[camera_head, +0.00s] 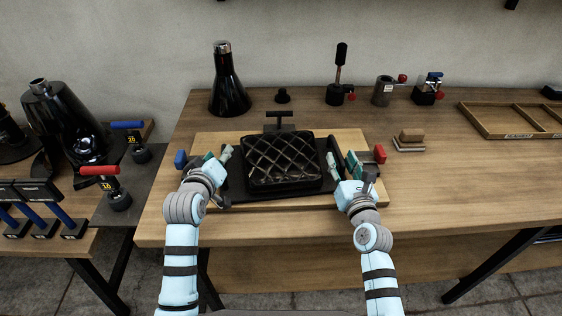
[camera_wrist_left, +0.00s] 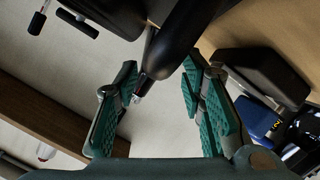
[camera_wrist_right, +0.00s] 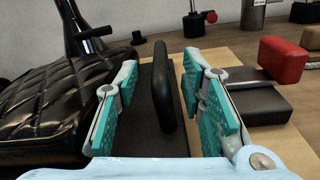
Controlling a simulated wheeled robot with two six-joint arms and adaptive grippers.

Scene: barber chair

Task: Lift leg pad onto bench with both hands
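The leg pad (camera_head: 284,158) is a black quilted cushion. It lies on a black base plate on a pale wooden board in the middle of the bench (camera_head: 455,190). My left gripper (camera_head: 218,155) is open at the pad's left side, apart from the cushion. In the left wrist view its teal fingers (camera_wrist_left: 162,105) are spread, with a dark tapered bottle seen between them. My right gripper (camera_head: 341,161) is open at the pad's right side. In the right wrist view its fingers (camera_wrist_right: 161,100) stand either side of an upright black plate (camera_wrist_right: 161,85), with visible gaps; the cushion is to their left.
A blue-ended clamp (camera_head: 181,159) and a red-ended clamp (camera_head: 379,153) flank the board. A black T-handle (camera_head: 279,118) stands behind the pad. A black flask (camera_head: 229,88) and several small tools line the back. The bench right of the board is mostly clear.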

